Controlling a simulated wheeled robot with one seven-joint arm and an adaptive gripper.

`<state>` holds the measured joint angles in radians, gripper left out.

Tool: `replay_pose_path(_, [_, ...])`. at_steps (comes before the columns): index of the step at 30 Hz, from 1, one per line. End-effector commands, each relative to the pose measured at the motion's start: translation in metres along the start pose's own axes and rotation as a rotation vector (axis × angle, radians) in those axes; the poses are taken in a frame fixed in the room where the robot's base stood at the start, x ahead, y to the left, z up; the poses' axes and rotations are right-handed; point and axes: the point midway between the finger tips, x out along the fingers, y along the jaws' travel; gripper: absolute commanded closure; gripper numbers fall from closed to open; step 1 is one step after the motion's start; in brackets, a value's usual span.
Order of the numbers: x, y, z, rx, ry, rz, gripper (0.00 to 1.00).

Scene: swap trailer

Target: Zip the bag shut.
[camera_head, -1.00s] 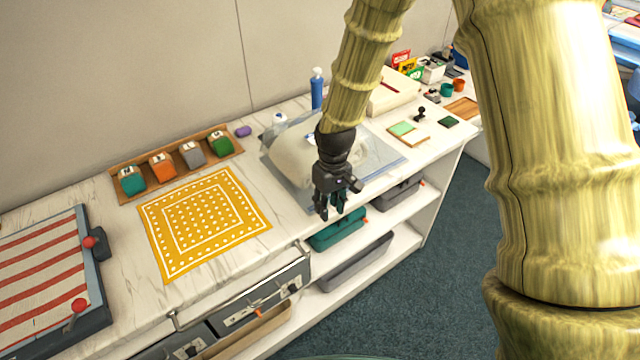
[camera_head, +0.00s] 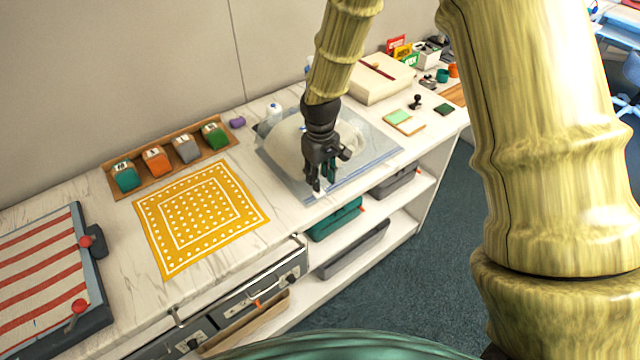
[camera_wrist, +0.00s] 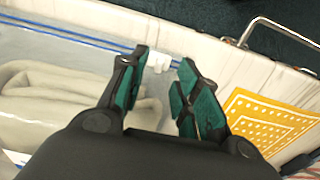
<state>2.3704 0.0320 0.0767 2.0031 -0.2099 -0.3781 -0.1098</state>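The clear zip bag (camera_head: 378,152) lies flat on the marble counter with a folded cream cloth (camera_head: 285,146) inside. In the wrist view the cloth (camera_wrist: 50,90) shows through the bag's film, and the blue zip line (camera_wrist: 80,39) runs along the bag's edge. A small white slider (camera_wrist: 160,61) sits near one end of that line. My gripper (camera_head: 323,186) is above the bag's front edge, fingers pointing down. In the wrist view my gripper (camera_wrist: 164,72) is open, with the slider showing between its fingertips. Whether either finger touches it, I cannot tell.
A yellow dotted cloth (camera_head: 200,215) lies to the left, with a wooden tray (camera_head: 113,185) of coloured blocks behind it. A white bottle (camera_head: 273,112) stands behind the bag. A cream box (camera_head: 372,80) is at the back right. Grey bins (camera_head: 355,250) sit on shelves below.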

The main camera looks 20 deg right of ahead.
Motion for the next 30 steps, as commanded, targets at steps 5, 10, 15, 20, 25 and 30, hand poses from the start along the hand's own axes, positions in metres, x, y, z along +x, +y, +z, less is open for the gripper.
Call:
replay_pose_path(5, [0.020,-0.001,0.000,-0.002,-0.001,0.000,0.68])
replay_pose_path(10, [0.034,-0.001,0.000,-0.002,0.000,0.001,0.68])
replay_pose_path(15, [0.041,-0.001,0.000,-0.002,0.001,0.001,0.68])
replay_pose_path(20, [0.043,-0.001,-0.001,-0.001,0.001,0.001,0.68])
replay_pose_path(25, [0.043,-0.001,0.000,-0.001,0.001,0.001,0.72])
replay_pose_path(30, [0.042,-0.001,0.000,-0.001,0.001,0.001,1.00])
